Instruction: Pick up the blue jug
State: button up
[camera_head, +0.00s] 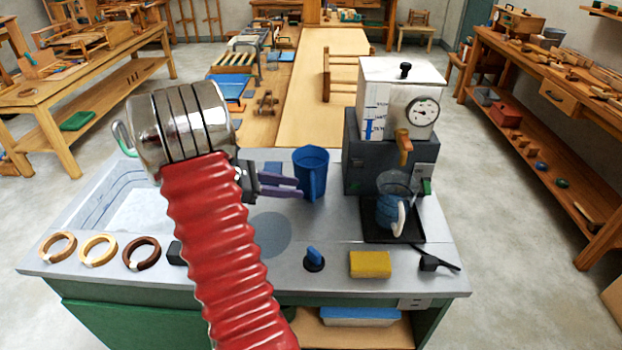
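The blue jug (312,172) stands upright on the grey worktop, behind its middle and left of the dark machine. Its open top faces up. My gripper (298,187) comes in from the left, with two purple fingers pointing right at the jug's lower left side. The fingers look parted by a narrow gap, with nothing seen between them. The fingertips overlap the jug's left edge in the picture; I cannot tell whether they touch it. My red sleeved arm hides part of the worktop at the left.
A dark machine (365,165) with a white gauge-fronted tank stands right of the jug. A yellow sponge (370,264), a blue knob (313,257) and wooden rings (98,250) lie along the front.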

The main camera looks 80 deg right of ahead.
aim_at(313, 192)
jog(key=shift+x, duration=1.15)
jog(key=shift+s, duration=0.1)
jog(key=shift+f+x, duration=0.25)
jog(key=shift+x, duration=2.3)
jog(key=shift+a, duration=0.1)
jog(key=shift+c, duration=0.4)
grip_shut()
